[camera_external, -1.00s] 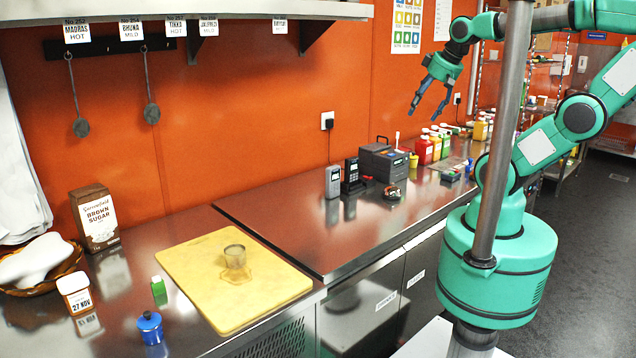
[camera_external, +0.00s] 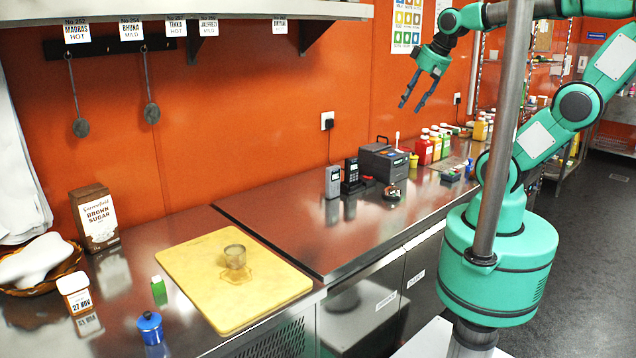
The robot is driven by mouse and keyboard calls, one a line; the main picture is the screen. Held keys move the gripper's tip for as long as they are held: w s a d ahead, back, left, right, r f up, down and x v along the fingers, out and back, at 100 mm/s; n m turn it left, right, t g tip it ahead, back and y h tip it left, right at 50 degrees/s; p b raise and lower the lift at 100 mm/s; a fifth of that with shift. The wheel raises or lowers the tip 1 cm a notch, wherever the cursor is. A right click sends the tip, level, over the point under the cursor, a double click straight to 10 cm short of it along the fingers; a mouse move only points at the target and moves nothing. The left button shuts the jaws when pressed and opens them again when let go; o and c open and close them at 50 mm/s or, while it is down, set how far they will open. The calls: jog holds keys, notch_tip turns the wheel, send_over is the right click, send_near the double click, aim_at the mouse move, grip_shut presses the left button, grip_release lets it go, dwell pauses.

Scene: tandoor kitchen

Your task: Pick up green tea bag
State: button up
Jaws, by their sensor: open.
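A small upright green item (camera_external: 159,293) with a pale top stands on the steel counter, left of the yellow cutting board. It may be the green tea bag, but it is too small to be sure. My gripper (camera_external: 412,105) is open and empty, pointing down and left. It is in the air at the upper right, in front of the orange wall. It is well apart from the green item.
A glass (camera_external: 235,257) stands on the yellow board (camera_external: 205,300). A blue jar (camera_external: 151,328), a dated tub (camera_external: 77,296) and a brown sugar box (camera_external: 95,218) surround the green item. Card devices (camera_external: 333,183), a grey machine (camera_external: 384,162) and bottles (camera_external: 424,150) stand farther right.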

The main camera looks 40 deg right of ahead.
jog(key=w+a+r+m+g+y+p, duration=0.25)
jog(key=w+a+m+p, duration=0.45)
jog(key=w+a, duration=1.85)
jog(key=w+a+f+m+y+p, duration=0.15)
jog(key=a+f, duration=0.25)
jog(key=a, duration=0.7)
jog(key=w+a+f+m+p, duration=0.2)
jog(key=a+f, duration=0.1)
jog(key=a, duration=0.8)
jog(key=s+a+f+m+g+p, duration=0.1)
jog(key=s+a+f+m+p, duration=0.1)
jog(key=a+f, duration=1)
jog(key=s+a+f+m+g+p, duration=0.2)
jog(key=s+a+f+m, duration=0.3)
jog(key=a+f, duration=0.7)
jog(key=s+a+p, duration=0.1)
jog(key=s+a, duration=0.1)
jog(key=a, duration=0.3)
jog(key=shift+s+a+f+p, duration=0.15)
jog(key=shift+s+a+p, duration=0.1)
jog(key=shift+s+p, duration=0.05)
jog(key=shift+f, duration=0.15)
send_over(158, 285)
jog(key=d, duration=0.3)
jog(key=shift+a+f+p, duration=0.1)
jog(key=shift+f+p, duration=0.35)
jog(key=shift+f, duration=3.35)
